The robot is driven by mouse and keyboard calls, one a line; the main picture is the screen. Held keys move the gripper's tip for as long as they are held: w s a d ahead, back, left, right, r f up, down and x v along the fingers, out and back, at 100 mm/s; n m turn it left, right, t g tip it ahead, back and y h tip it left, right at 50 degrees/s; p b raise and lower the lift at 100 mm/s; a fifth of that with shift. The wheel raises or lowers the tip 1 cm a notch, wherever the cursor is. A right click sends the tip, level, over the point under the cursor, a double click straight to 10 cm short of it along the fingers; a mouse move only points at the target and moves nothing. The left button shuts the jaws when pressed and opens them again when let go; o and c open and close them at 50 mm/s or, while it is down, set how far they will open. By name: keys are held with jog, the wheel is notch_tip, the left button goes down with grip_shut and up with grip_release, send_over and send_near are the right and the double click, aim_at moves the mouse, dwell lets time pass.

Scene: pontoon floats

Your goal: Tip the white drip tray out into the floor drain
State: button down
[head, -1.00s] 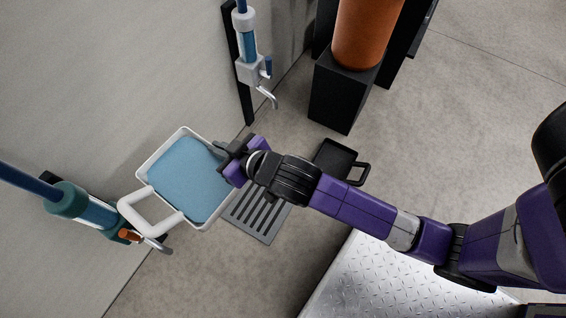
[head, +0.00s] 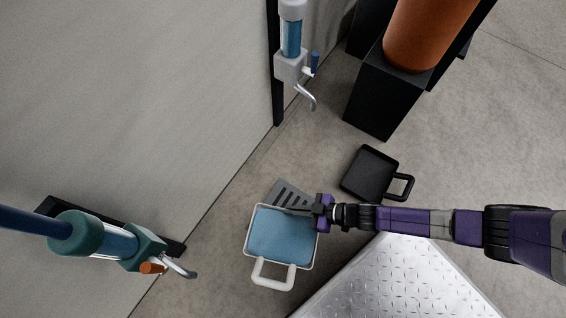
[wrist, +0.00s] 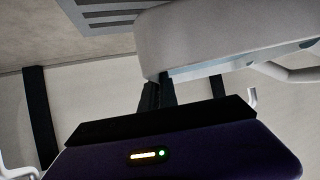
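The white drip tray (head: 248,262) holds blue liquid (head: 281,236) and has a white loop handle (head: 272,281) at its near side. My gripper (head: 319,212) is at the tray's right rim, with its fingers closed on it. In the wrist view the fingers (wrist: 158,92) meet the lower edge of the tray's pale wall (wrist: 210,30). The tray looks roughly level. The floor drain is a grey slotted grate (head: 290,192); the tray hides its near part. The grate also shows in the wrist view (wrist: 105,14).
A black tray with a handle (head: 367,172) lies on the floor right of the grate. A teal dispenser (head: 100,240) and a grey one (head: 291,65) are on the wall at left. A black stand (head: 383,105) is behind. A metal tread plate (head: 395,280) is in front.

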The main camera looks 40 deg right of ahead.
jog(key=shift+s+d+f, duration=0.15)
jog(key=shift+d+f, duration=0.05)
jog(key=shift+f, duration=0.35)
notch_tip(320, 180, down, 5)
jog(key=b, duration=0.4)
jog(key=shift+b, duration=0.4)
jog(key=shift+m+g+y+b, duration=0.8)
jog(key=shift+m+y+b, duration=0.1)
jog(key=shift+y, duration=0.1)
jog(key=shift+r+m+p, duration=0.15)
jog(key=shift+m+p, duration=0.15)
jog(key=shift+m+g+y, duration=0.4)
jog(key=shift+m+y, duration=0.4)
jog(key=shift+d, duration=0.1)
